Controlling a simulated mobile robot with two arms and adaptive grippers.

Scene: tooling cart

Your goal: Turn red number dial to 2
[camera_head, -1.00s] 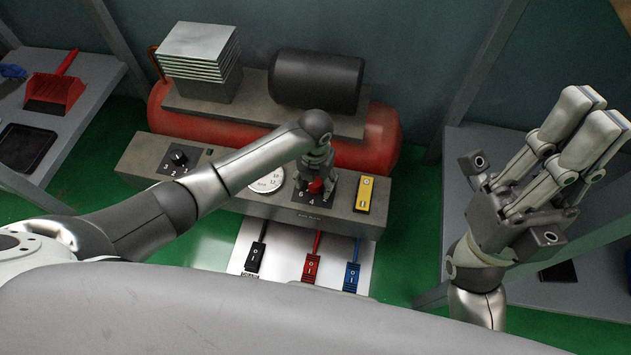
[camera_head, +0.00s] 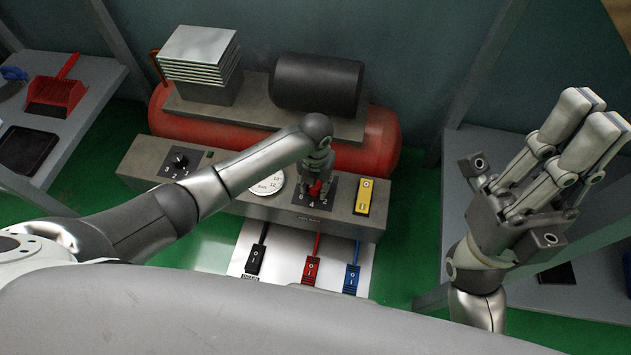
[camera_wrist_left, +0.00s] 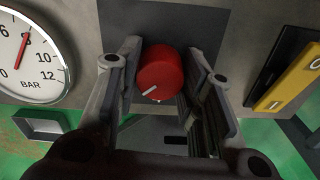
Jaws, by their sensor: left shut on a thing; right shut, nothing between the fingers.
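The red number dial (camera_wrist_left: 160,72) sits on a dark plate on the grey control panel (camera_head: 240,205). In the left wrist view it lies between the two fingers of my left gripper (camera_wrist_left: 165,88), and its white pointer mark points down and to the left. My left gripper is shut on it, reaching down from above in the head view (camera_head: 317,182), where the fingers partly cover the dial. The numbers on its plate are mostly hidden; a 4 shows below it in the head view. My right gripper (camera_head: 580,128) is shut and empty, raised at the right, away from the panel.
A pressure gauge (camera_head: 268,184) is left of the dial and a yellow switch (camera_head: 364,197) is right of it. A black dial (camera_head: 180,160) is at the panel's left. Black (camera_head: 255,259), red (camera_head: 311,270) and blue (camera_head: 351,279) switches lie below. A red tank (camera_head: 380,140) stands behind.

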